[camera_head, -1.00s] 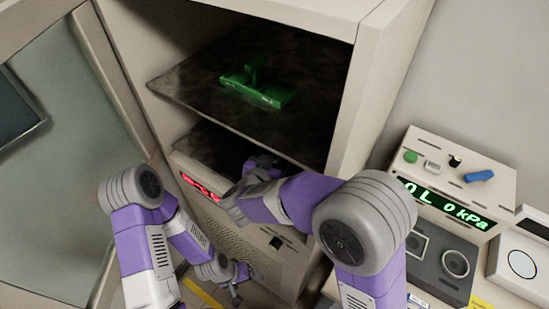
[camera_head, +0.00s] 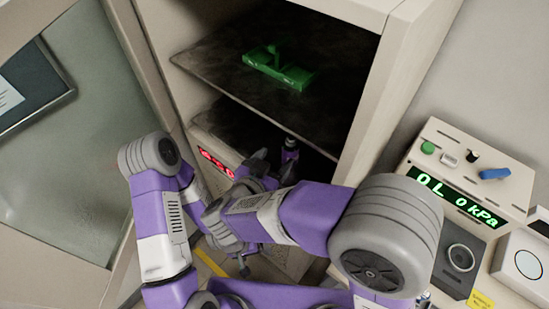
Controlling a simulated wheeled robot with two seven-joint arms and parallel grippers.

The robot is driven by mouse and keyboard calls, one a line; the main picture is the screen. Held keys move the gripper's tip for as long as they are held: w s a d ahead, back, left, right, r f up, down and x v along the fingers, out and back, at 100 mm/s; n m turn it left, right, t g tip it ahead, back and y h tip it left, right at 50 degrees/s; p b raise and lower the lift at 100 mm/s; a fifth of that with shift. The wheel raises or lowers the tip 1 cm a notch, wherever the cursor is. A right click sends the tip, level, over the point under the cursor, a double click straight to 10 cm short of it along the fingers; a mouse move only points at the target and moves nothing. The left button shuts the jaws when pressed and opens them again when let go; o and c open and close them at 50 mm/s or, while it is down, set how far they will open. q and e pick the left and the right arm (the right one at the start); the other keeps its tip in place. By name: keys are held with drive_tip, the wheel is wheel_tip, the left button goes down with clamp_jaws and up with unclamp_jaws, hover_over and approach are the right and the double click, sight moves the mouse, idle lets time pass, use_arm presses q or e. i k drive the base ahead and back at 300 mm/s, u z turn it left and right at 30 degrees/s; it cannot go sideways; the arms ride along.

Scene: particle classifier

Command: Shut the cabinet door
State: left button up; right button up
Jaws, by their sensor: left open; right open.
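The beige cabinet (camera_head: 395,70) stands open, its dark shelves showing. Its door (camera_head: 90,185), with a greenish glass pane and beige frame, stands swung out on the left. My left gripper (camera_head: 244,264) is open and lower down, in front of the cabinet's base. My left arm passes in front of the door's edge; I cannot tell if it touches the door.
A green block-like item (camera_head: 280,68) lies on the upper shelf. A red display (camera_head: 215,161) sits below the lower opening. A beige meter box (camera_head: 470,180) with a green display stands at the right, beside a dark device (camera_head: 458,257).

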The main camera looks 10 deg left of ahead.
sight(34, 272)
drive_tip(key=k, duration=1)
